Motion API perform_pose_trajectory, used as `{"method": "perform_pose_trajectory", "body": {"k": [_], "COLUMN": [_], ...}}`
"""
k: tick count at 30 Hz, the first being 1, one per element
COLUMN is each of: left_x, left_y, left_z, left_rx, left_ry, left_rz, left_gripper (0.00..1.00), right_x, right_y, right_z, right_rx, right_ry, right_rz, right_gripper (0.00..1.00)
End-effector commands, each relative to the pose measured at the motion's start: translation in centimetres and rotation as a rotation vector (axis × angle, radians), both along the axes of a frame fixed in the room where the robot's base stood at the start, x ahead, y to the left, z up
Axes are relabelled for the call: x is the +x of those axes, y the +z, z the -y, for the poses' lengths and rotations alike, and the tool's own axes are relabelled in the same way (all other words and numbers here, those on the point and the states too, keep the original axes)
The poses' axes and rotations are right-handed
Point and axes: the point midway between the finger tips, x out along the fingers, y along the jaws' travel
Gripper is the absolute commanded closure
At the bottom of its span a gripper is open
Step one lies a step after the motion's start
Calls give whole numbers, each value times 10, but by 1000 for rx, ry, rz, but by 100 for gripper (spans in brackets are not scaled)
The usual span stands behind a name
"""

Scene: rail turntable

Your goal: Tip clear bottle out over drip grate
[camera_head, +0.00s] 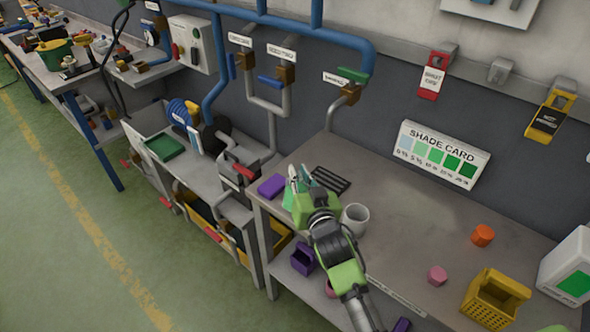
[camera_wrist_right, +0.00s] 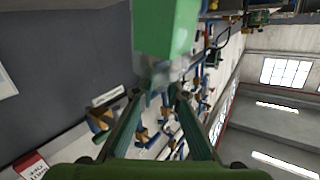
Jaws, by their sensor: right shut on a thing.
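My right gripper (camera_head: 302,180) is over the back-left part of the near bench and shut on the clear bottle. The bottle shows green (camera_head: 288,199) at the gripper's left side, mostly hidden by it. In the right wrist view the bottle (camera_wrist_right: 166,30) has a green body and a clear, pale part between the fingertips (camera_wrist_right: 158,92). It looks tipped well over sideways, since the room is turned in that view. The black slatted drip grate (camera_head: 332,179) lies on the bench just right of the fingers. I cannot tell whether anything is flowing out. My left gripper is not in view.
A pale cup (camera_head: 355,219) stands close right of my right gripper. A purple block (camera_head: 271,186) lies left of it. Pink (camera_head: 437,275) and orange (camera_head: 483,235) pieces, a yellow basket (camera_head: 495,299) and a white container (camera_head: 570,265) stand farther right. The bench middle is clear.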

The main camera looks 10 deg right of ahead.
Motion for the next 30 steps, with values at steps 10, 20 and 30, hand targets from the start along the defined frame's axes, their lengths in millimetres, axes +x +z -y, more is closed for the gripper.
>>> {"method": "perform_pose_trajectory", "body": {"k": [10, 20, 30], "left_x": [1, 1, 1], "left_y": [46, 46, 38], "left_z": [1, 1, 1], "left_rx": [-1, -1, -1], "left_ry": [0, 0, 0], "left_rz": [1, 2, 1], "left_gripper": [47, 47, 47], "right_x": [24, 49, 67], "right_y": [4, -11, -16], "right_z": [33, 64, 88], "right_rx": [207, 435, 691], "right_ry": [-1, -4, -4], "right_rz": [-165, -342, -540], "right_gripper": [100, 100, 100]}}
